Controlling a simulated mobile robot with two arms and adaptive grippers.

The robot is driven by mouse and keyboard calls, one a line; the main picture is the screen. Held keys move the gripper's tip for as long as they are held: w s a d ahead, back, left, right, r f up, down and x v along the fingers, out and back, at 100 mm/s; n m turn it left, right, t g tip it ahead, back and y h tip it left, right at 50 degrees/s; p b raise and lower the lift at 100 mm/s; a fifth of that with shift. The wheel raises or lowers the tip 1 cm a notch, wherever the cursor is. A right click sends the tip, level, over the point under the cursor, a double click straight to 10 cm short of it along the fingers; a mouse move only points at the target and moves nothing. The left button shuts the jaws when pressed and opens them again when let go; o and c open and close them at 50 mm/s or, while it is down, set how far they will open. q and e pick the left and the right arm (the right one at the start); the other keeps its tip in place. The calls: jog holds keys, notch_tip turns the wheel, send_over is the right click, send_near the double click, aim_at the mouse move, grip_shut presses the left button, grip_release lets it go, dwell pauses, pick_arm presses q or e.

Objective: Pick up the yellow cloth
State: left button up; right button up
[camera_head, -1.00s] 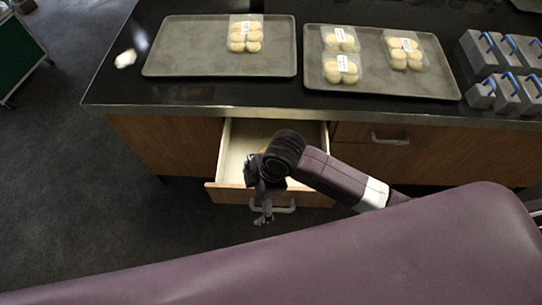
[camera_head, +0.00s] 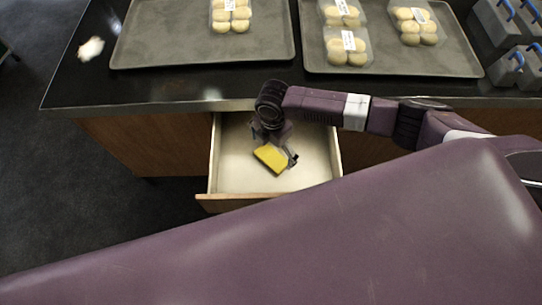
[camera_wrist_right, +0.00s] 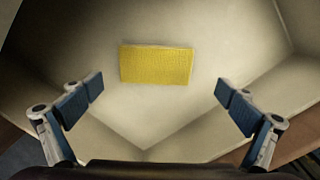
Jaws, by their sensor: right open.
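The yellow cloth (camera_head: 271,157) lies flat in the open drawer (camera_head: 229,178) below the counter. In the right wrist view the cloth (camera_wrist_right: 156,65) is a yellow rectangle on the pale drawer floor, ahead of and between the fingers. My right gripper (camera_head: 274,150) is over the drawer, pointing down, and partly overlaps the cloth in the head view. In the wrist view the right gripper (camera_wrist_right: 160,97) is open and empty, with its blue-padded fingers wide apart on either side, not touching the cloth. My left gripper is not in view.
The drawer's walls surround the right gripper. The black counter (camera_head: 180,92) above holds a left tray (camera_head: 160,40) and a right tray (camera_head: 400,65) with packs of buns. Grey blocks with blue handles (camera_head: 515,70) stand at the right. The drawer floor around the cloth looks clear.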

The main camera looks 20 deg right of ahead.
aim_at(272, 157)
jog(key=f, duration=0.3)
jog(key=shift+w+a+f, duration=0.1)
jog(key=shift+w+f, duration=0.15)
jog(key=shift+w, duration=0.1)
jog(key=shift+f, duration=0.75)
jog(key=c, duration=1)
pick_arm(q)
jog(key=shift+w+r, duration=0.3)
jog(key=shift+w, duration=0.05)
pick_arm(e)
jog(key=shift+c, duration=0.2)
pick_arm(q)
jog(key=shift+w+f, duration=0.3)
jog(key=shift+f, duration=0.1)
pick_arm(e)
notch_tip(272, 157, up, 20)
